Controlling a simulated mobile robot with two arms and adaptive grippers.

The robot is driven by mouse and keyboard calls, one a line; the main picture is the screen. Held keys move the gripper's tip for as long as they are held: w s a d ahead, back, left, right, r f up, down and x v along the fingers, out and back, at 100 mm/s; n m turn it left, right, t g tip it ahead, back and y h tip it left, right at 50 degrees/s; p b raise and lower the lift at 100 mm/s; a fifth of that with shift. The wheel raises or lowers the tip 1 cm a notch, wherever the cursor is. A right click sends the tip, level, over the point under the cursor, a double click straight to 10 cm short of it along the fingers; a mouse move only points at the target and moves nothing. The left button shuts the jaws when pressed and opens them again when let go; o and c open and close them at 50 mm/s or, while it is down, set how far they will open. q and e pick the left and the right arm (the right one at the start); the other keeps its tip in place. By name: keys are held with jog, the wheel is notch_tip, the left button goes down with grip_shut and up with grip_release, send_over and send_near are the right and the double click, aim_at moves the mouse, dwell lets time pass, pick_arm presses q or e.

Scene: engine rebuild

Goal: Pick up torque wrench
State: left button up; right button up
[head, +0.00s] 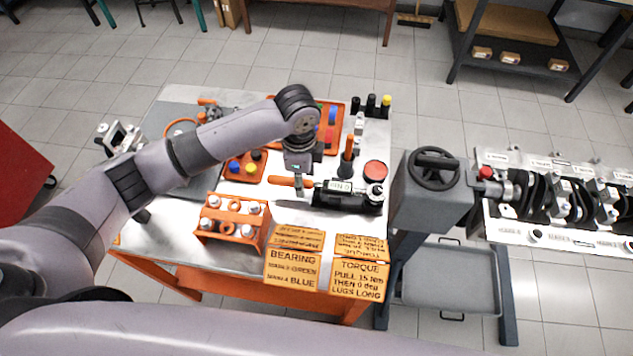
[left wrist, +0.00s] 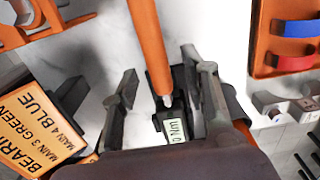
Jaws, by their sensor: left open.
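The torque wrench has an orange handle (head: 285,181) and a small display (head: 342,187). It lies across a black rest on the table, handle pointing left in the head view. My left gripper (head: 302,174) is above the wrench, pointing down. In the left wrist view the open fingers (left wrist: 160,78) stand on either side of the wrench, where the orange handle (left wrist: 150,45) meets the narrow shaft. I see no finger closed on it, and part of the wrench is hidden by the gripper. My right gripper is not in view.
An orange rack (head: 232,218) with bolts and yellow signs (head: 291,268) stand at the table's front. A red round button (head: 375,171) and an upright orange-handled tool (head: 347,153) are close right of the gripper. An engine stand (head: 434,190) is further right.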

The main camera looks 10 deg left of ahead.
pick_arm(q)
jog(key=shift+f, duration=1.4)
jog(key=shift+c, duration=0.4)
grip_shut()
jog(key=shift+r, duration=0.1)
